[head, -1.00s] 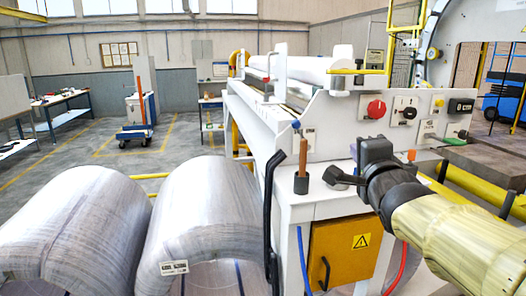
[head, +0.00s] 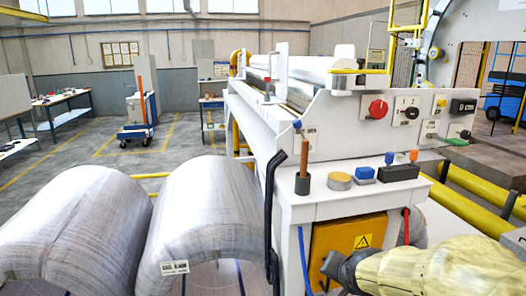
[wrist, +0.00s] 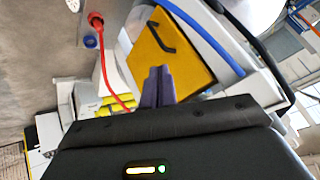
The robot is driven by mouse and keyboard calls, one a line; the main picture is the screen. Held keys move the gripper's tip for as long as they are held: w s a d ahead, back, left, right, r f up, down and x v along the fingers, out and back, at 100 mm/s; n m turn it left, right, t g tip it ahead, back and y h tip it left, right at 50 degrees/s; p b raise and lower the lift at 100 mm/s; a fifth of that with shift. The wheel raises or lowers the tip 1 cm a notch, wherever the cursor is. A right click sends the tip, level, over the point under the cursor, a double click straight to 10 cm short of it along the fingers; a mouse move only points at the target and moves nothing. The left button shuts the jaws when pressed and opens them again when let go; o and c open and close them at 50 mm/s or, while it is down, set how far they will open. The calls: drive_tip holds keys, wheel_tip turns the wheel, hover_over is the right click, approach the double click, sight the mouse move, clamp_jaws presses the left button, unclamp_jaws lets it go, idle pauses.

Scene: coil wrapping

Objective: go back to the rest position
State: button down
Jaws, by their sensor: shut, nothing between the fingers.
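My gripper (head: 329,264) is low in the head view, in front of the yellow cabinet door (head: 338,240) with its warning label. The padded yellow sleeve of my arm reaches in from the lower right. In the wrist view the two narrow fingers (wrist: 157,85) lie side by side, shut and empty. The yellow door (wrist: 170,50) and its dark handle show just beyond them. I cannot tell the exact gap to the door.
A red hose (wrist: 112,80) and a blue hose (wrist: 212,30) hang close by. Two large coils (head: 75,230) (head: 205,215) stand left.

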drive_tip(key=s+a+f+n+g, duration=0.2)
drive_tip(key=s+f+n+g, duration=0.3)
drive_tip(key=s+f, duration=0.5)
drive_tip(key=shift+s+f+n+g+y, duration=0.35)
drive_tip(key=shift+s+n, duration=0.2)
drive_tip(key=shift+n, duration=0.25)
drive_tip(key=shift+w+r, duration=0.1)
idle(0.6)
